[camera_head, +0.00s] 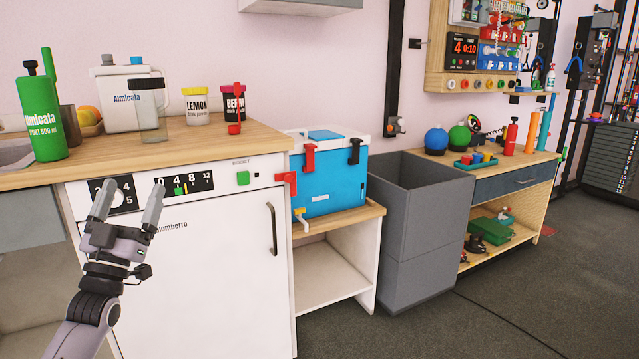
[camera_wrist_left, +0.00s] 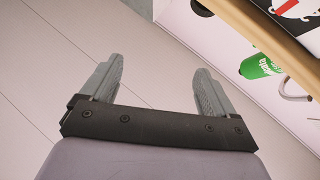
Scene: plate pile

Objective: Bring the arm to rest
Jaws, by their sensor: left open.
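My left gripper (camera_head: 128,204) is at the lower left of the head view, in front of the white cabinet (camera_head: 222,265) with the dials. Its two grey fingers point up and stand apart, with nothing between them. In the left wrist view the open gripper (camera_wrist_left: 152,85) is also empty, against a pale panelled surface. My right gripper is in neither view.
A blue cooler (camera_head: 325,180) stands right of the cabinet, beside a grey bin (camera_head: 415,235). The floor (camera_head: 545,290) at right is clear.

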